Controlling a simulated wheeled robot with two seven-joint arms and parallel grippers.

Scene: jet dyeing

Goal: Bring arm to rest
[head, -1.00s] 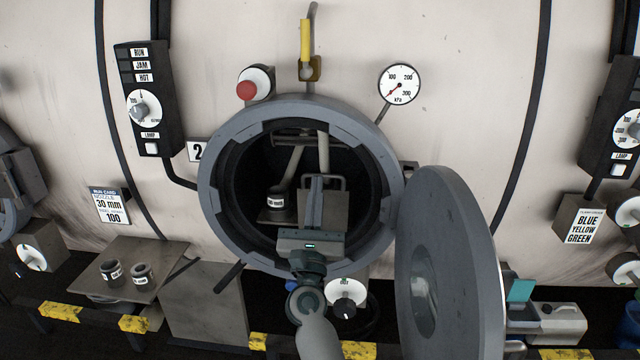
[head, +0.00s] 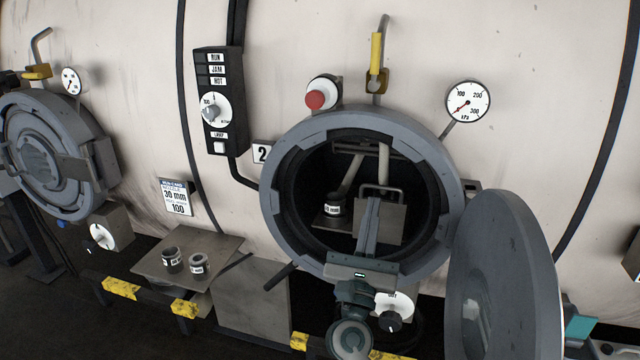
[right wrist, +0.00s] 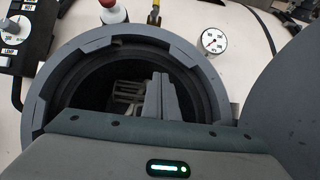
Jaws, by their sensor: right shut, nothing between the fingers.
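My right gripper (head: 372,205) is in front of the open round port (head: 278,190) of vessel 2, its fingers pointing into the opening. The fingers are shut together with nothing between them. In the right wrist view the closed fingers (right wrist: 160,98) stand against the dark inside of the port. Inside the port a labelled dark nozzle ring (head: 334,206) sits on a plate at the left, apart from the gripper. A grey plate with a bar handle (head: 395,220) stands behind the fingers, partly hidden by them. My left gripper is not in view.
The round door (head: 505,270) hangs open at the port's right. A shelf (head: 150,262) at lower left carries two nozzle rings (head: 172,260). A control box (head: 220,100), a red button (head: 315,99) and a gauge (head: 468,101) surround the port. A closed port (head: 45,150) is at far left.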

